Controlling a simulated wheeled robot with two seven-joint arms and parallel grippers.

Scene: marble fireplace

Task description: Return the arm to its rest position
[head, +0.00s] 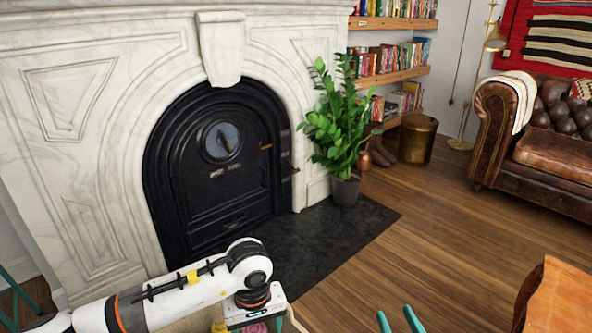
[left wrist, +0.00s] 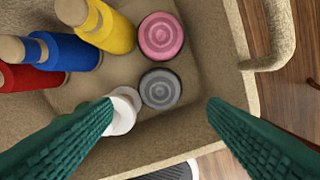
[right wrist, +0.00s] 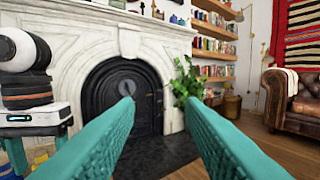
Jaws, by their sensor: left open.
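My left arm reaches in from the left in the head view, its wrist (head: 254,300) low in the picture and its fingers mostly cut off. In the left wrist view my left gripper (left wrist: 160,104) is open, its fingers apart above a tan bin (left wrist: 75,157). No object is clearly held between them; a white round piece (left wrist: 123,108) shows beside the left fingertip, and I cannot tell if they touch. My right gripper (head: 397,312) shows at the bottom of the head view. In the right wrist view its fingers (right wrist: 160,104) are apart and empty, pointing toward the fireplace (right wrist: 105,85).
The bin holds red, blue and yellow cylinders (left wrist: 105,25), a pink disc (left wrist: 160,36) and a grey disc (left wrist: 160,88). A potted plant (head: 345,190) stands by the hearth (head: 335,238). An orange-brown piece of furniture (head: 560,295) is at lower right. Wooden floor (head: 425,230) is clear between.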

